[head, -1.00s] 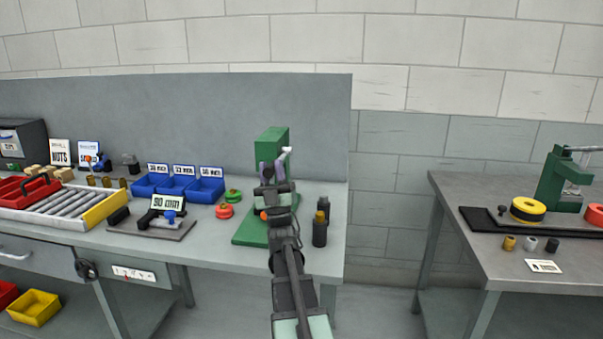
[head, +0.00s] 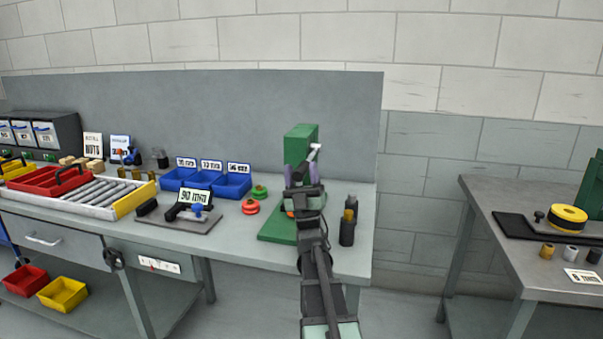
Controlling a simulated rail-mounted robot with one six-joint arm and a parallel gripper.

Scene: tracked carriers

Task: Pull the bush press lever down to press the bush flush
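The green bush press (head: 301,146) stands on the workbench on a green base plate (head: 277,231). Its lever (head: 308,160) has a pale upper end and a dark handle slanting down and left toward me. My gripper (head: 301,174) is in front of the press column, its two purple fingers apart. The dark handle shows between the fingers; I cannot tell whether either finger touches it. My arm and gripper hide the lower front of the press, so the bush is not visible.
Dark cylinders (head: 347,228) stand close right of the press base. Red (head: 250,207) and green knobbed discs lie to its left, near blue bins (head: 232,185) and a fixture marked 90 mm (head: 194,197). A second bench (head: 495,240) stands right, across a gap.

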